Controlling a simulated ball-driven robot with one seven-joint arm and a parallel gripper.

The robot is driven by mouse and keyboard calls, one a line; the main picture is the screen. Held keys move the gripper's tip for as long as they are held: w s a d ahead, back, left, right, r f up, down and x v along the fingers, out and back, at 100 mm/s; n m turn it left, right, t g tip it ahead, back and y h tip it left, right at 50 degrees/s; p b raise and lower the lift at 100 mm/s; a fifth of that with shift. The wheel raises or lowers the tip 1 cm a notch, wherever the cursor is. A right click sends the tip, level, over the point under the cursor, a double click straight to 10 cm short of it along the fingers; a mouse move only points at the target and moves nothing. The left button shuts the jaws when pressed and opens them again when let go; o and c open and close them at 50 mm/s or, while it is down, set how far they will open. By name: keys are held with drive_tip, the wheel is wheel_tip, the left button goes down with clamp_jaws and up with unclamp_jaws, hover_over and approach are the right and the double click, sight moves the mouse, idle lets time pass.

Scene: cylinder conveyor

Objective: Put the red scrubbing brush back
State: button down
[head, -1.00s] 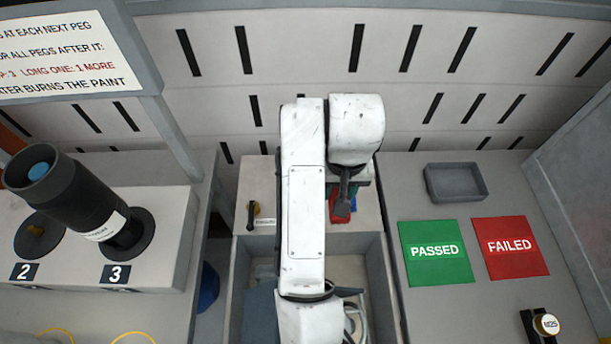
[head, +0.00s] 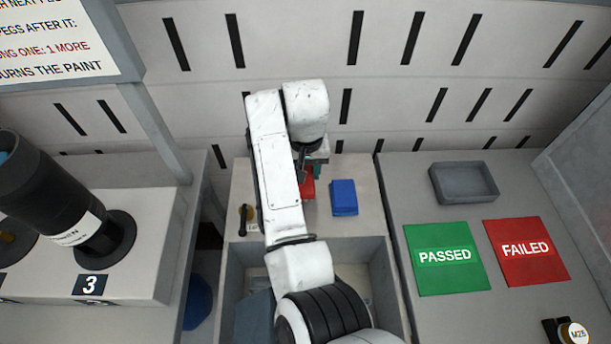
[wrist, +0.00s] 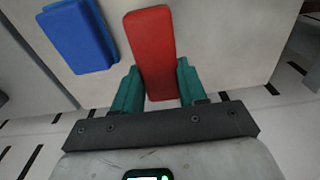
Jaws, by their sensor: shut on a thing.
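The red scrubbing brush (wrist: 152,45) shows as a red block between the two teal fingers of my gripper (wrist: 157,85) in the wrist view. My gripper is shut on it. In the head view the red brush (head: 308,184) is partly hidden behind my arm, with my gripper (head: 312,168) over the back ledge (head: 358,210) behind the sink. I cannot tell whether the brush touches the ledge. Its bristles are not visible.
A blue block (head: 344,197) lies on the ledge just right of the red brush; the wrist view shows it at the left (wrist: 80,36). A black-handled tap (head: 246,217) stands at the ledge's left. The sink basin (head: 385,270) is in front. A grey tray (head: 465,182) sits on the right counter.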

drive_tip(key=shift+s+f, duration=0.1)
drive_tip(key=shift+f, duration=1.2)
drive_tip(key=shift+f, duration=0.15)
drive_tip(key=c, duration=0.6)
unclamp_jaws()
drive_tip(key=r, duration=1.2)
drive_tip(key=shift+s+r, duration=0.2)
drive_tip(key=shift+s, duration=0.1)
